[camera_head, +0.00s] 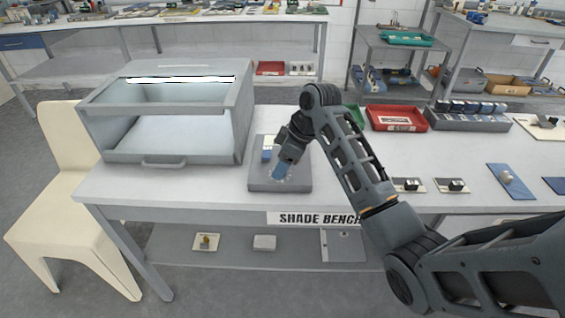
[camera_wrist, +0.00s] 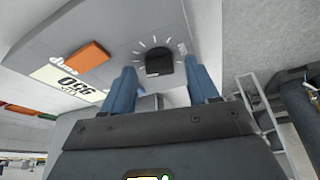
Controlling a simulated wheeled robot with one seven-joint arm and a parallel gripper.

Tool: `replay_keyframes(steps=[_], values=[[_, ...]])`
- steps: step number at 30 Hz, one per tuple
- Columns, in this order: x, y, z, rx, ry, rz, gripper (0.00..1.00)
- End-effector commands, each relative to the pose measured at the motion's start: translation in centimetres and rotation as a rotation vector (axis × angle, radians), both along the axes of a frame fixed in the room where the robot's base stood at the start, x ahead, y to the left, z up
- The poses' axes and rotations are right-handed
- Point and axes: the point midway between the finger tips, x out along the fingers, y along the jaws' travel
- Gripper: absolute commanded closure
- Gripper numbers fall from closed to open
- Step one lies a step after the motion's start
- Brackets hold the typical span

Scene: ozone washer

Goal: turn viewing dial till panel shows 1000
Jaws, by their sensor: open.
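The viewing dial is a black knob (camera_wrist: 159,62) ringed by white tick marks, on the grey panel box (camera_head: 262,187) on the bench. My gripper (camera_wrist: 162,72) is open, its two blue fingers one to each side of the knob in the wrist view. I cannot tell if they touch it. In the head view my gripper (camera_head: 281,170) points down at the box and hides the dial. The panel's display (camera_wrist: 70,86) shows upside down in the wrist view and appears to read 950.
A grey open-fronted cabinet (camera_head: 92,110) stands left on the bench. A red tray (camera_head: 397,118) and a grey rack (camera_head: 467,122) stand right of my arm. Small plates with knobs (camera_head: 408,185) lie near the front edge. A cream chair (camera_head: 60,190) stands left.

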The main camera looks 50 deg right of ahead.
Motion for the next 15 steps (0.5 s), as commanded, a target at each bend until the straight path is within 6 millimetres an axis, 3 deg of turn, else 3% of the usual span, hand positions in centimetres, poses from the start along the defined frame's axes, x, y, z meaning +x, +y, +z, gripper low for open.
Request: replay_keyframes(steps=[9,15], values=[[0.11,0.05,-0.31,-0.001,0.0,0.0,0.4],[0.1,0.05,-0.29,0.0,0.0,-0.001,0.6]])
